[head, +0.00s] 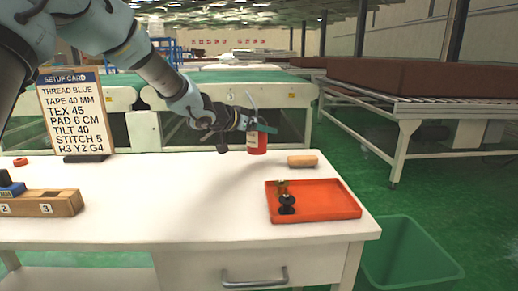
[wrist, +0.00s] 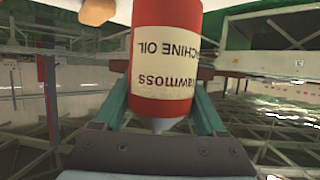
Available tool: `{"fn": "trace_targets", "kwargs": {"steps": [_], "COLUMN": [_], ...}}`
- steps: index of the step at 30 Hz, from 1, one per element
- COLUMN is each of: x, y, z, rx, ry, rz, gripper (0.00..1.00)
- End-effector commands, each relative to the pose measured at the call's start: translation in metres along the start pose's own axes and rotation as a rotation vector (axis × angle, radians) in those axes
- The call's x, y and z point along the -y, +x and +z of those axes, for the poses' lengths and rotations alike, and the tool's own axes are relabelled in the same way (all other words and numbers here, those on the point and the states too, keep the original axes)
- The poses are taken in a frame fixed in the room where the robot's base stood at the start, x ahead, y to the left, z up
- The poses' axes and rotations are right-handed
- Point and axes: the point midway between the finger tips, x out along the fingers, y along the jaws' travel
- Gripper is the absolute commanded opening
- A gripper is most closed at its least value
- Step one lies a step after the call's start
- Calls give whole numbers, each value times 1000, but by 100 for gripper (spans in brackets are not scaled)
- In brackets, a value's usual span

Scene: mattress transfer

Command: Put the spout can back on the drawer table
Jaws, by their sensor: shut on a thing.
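The spout can (head: 257,143) is a red cylinder with a cream label and a thin pale spout pointing up. My gripper (head: 262,127) is shut on it and holds it roughly upright near the far edge of the white drawer table (head: 170,205). The gap between the can's base and the table top is hard to judge. In the wrist view the can (wrist: 165,80) fills the middle between my two teal fingers, its "MACHINE OIL" label upside down.
An orange tray (head: 335,208) with small dark and brass pieces lies at the table's right. A setup card (head: 75,115), red ring (head: 20,161) and numbered wooden block (head: 45,206) are left. A green bin (head: 410,255) stands right. The table's middle is clear.

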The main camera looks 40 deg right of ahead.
Motion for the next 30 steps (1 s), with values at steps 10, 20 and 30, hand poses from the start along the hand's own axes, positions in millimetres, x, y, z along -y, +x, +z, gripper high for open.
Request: {"fn": "trace_targets", "kwargs": {"steps": [10, 20, 30], "x": [0, 0, 0], "y": [17, 18, 18], "z": [42, 44, 45], "rx": [0, 0, 1], "ry": [0, 0, 0], "rz": [0, -1, -1], "gripper": [0, 0, 100]}}
